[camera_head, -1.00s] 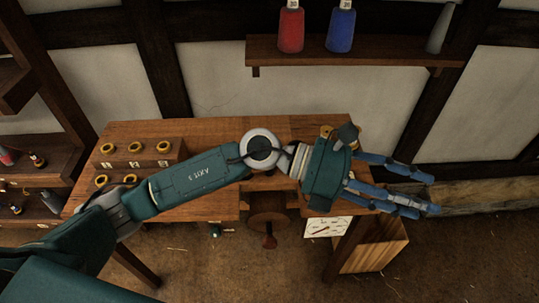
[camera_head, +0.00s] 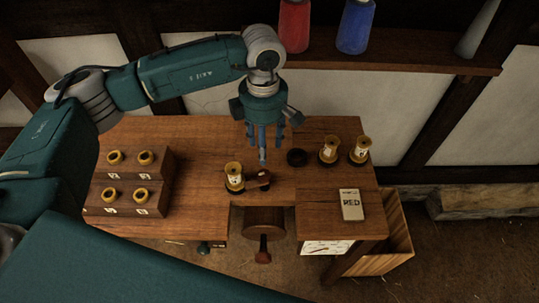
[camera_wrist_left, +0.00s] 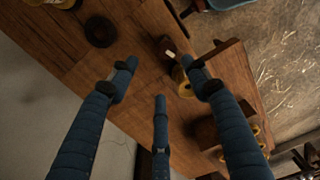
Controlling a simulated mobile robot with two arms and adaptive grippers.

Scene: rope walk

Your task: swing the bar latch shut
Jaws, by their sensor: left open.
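A short dark wooden bar (camera_head: 259,179), which looks like the bar latch, lies on the bench just right of a yellow spool (camera_head: 234,177). In the left wrist view the bar (camera_wrist_left: 167,47) shows beside the spool (camera_wrist_left: 186,88), partly behind a finger. I cannot tell whether the bar is latched. My left gripper (camera_head: 264,150) points down above the bench, just behind the bar. Its three blue fingers are spread and empty, and they show in the left wrist view (camera_wrist_left: 160,78). My right gripper is not in view.
A black ring (camera_head: 297,157) and two spools (camera_head: 329,150) stand right of the gripper. A card marked RED (camera_head: 351,204) lies at the right. A stepped block (camera_head: 128,190) with yellow rings stands left. A drum with a handle (camera_head: 263,247) hangs at the front edge.

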